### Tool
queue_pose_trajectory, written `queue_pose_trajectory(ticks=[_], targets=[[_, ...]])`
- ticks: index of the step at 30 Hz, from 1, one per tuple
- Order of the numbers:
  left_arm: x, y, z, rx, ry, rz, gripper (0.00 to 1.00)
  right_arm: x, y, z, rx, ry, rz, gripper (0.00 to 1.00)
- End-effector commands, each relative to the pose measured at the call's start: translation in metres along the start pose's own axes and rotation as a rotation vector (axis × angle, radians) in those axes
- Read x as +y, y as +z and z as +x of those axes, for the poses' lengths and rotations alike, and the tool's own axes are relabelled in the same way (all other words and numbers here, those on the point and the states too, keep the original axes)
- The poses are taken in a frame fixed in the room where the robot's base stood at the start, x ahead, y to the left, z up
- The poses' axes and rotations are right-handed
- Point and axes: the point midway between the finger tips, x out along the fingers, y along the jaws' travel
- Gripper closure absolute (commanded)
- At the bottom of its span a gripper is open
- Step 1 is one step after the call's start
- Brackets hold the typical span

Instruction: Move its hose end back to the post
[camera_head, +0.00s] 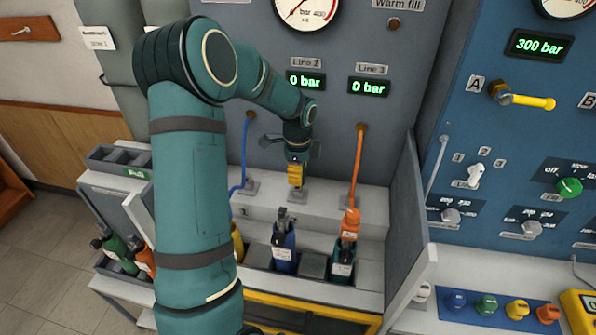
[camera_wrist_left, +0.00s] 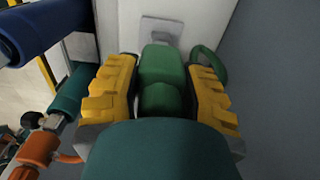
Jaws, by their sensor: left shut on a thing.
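My left gripper (camera_head: 296,175) comes down over the white ledge in front of the grey panel, below the Line 2 display. Its yellow fingers (camera_wrist_left: 163,95) are shut on a green hose end (camera_wrist_left: 162,75), which lies between them in the wrist view. A loop of green hose (camera_wrist_left: 209,62) curves beside the right finger. A grey post base plate (camera_head: 298,196) is just below the gripper on the ledge; a grey plate also shows beyond the hose end in the wrist view (camera_wrist_left: 160,28). Whether the hose end touches the post is hidden. My right gripper is not in view.
A blue hose (camera_head: 245,150) hangs to the left. An orange hose (camera_head: 357,165) hangs to the right, running to an orange end (camera_head: 350,222) above a green-bodied cylinder (camera_head: 343,262). A blue cylinder (camera_head: 284,245) stands in front of the ledge. A grey side wall (camera_head: 408,215) bounds the right.

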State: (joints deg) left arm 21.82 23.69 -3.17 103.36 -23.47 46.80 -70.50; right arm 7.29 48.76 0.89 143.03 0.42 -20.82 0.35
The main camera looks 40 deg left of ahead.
Motion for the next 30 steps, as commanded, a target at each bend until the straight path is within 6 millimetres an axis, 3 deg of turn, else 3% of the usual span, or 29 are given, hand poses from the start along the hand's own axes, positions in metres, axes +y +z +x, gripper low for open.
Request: queue_pose_trajectory(ticks=[30], targets=[[0.000, 0.000, 0.015, 0.000, 0.000, 0.000, 1.00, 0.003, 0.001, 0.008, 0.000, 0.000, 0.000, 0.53]])
